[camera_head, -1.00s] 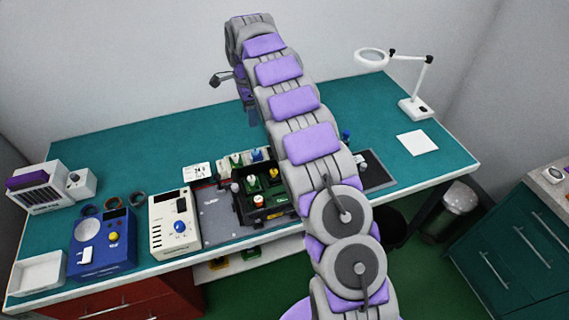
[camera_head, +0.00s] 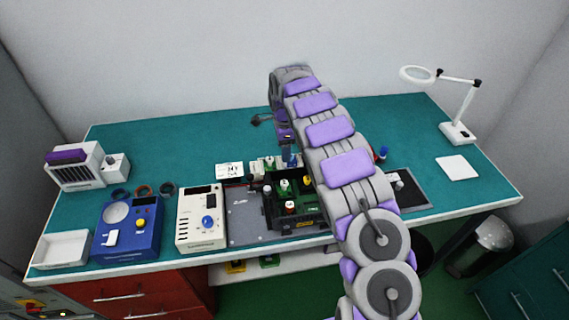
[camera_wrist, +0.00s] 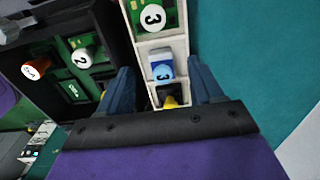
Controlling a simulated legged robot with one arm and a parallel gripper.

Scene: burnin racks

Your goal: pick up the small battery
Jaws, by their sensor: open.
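My gripper (camera_wrist: 163,78) is open above the tray, with one dark blue finger on each side of the block and nothing held. A yellow piece (camera_wrist: 170,102) lies in the compartment nearer the palm, partly hidden. In the head view my gripper (camera_head: 289,155) is over the back of the bench's middle, and the arm hides part of the tray.
A black rack (camera_head: 270,211) with green boards and numbered knobs stands in front of the tray. Left are a beige meter (camera_head: 200,222), a blue instrument (camera_head: 128,232) and a white bin (camera_head: 62,250). A magnifier lamp (camera_head: 458,132) stands right.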

